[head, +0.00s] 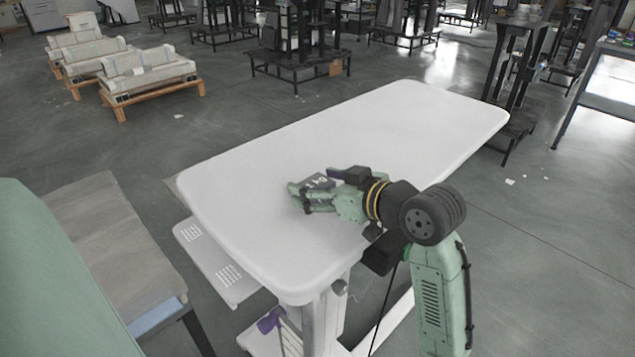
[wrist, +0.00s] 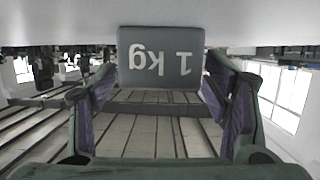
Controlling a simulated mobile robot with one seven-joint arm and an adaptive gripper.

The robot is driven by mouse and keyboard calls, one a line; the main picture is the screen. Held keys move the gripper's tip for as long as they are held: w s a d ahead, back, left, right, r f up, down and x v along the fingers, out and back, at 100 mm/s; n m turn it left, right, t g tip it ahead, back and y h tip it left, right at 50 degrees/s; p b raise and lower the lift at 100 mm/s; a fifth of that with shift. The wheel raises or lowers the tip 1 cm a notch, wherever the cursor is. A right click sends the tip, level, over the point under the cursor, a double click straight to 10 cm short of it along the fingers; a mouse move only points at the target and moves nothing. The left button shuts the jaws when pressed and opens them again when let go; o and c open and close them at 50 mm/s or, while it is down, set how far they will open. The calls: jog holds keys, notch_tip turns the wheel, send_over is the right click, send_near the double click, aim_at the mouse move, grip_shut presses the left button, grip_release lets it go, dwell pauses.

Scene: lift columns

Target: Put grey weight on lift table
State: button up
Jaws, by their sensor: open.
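The grey weight (head: 319,181), a small dark block, is on top of the white lift table (head: 270,160), near the middle of its length. In the wrist view the weight (wrist: 160,58) shows its face with "1 kg" upside down, against the white tabletop (wrist: 60,25) along the picture's top. My gripper (head: 314,184) is low over the tabletop at the weight. Its fingers are open, one on each side of the weight. In the wrist view gaps show between the weight and the purple finger pads of my gripper (wrist: 160,68).
A grey-brown bench (head: 105,230) and a green surface (head: 45,290) stand at the left. A perforated light plate (head: 215,262) sits below the table's left edge. Dark lift columns (head: 298,45) and wooden pallets (head: 150,85) stand behind. The tabletop is otherwise clear.

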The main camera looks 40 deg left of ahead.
jog(key=shift+s+a+f, duration=0.1)
jog(key=shift+s+f, duration=0.1)
jog(key=shift+f, duration=0.45)
jog(key=v, duration=0.6)
jog(key=r+v, duration=0.1)
jog(key=v, duration=0.5)
jog(key=shift+w+r, duration=0.2)
jog(key=shift+w, duration=0.05)
